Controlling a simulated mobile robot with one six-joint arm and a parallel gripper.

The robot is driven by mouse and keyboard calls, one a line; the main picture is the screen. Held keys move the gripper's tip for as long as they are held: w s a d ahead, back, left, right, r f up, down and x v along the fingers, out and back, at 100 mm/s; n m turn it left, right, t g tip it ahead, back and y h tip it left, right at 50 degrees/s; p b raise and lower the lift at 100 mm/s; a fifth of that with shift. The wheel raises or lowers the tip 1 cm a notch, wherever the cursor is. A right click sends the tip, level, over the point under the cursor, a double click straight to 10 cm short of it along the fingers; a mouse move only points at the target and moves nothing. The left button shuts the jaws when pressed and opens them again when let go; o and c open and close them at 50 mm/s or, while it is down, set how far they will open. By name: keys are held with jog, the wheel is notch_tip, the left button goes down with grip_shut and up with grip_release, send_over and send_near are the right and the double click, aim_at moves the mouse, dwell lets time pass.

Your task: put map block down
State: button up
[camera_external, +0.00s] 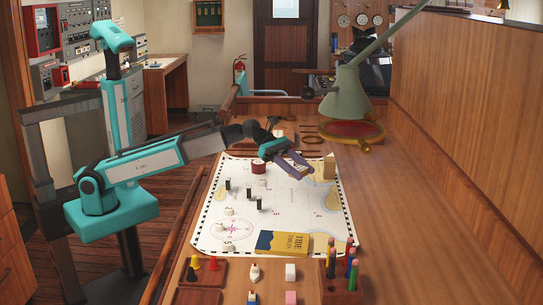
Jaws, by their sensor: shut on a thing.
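The map (290,215) is a white chart spread flat on the wooden table. My gripper (297,167) is over its far part, pointing right and down. It is shut on a small pale block, taken as the map block (296,173), which is partly hidden by the jaws. The block is at or just above the chart; I cannot tell if it touches.
Several dark upright pieces (248,193) stand on the chart's left half. A yellow and blue book (281,243) lies at its near edge. A green desk lamp (347,92) stands behind right. The chart's right side is fairly clear.

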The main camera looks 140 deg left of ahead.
jog(key=w+d+m+h+p, duration=0.1)
jog(key=w+d+p, duration=0.3)
jog(key=p, duration=0.4)
jog(key=shift+w, duration=0.75)
jog(key=shift+d, duration=0.1)
send_over(303, 213)
jog(key=shift+s+f+p, duration=0.1)
jog(key=shift+f+p, duration=0.25)
jog(key=shift+f, duration=2.75)
jog(key=shift+f, duration=0.1)
jog(key=shift+f, duration=1.75)
jog(key=shift+f, duration=0.2)
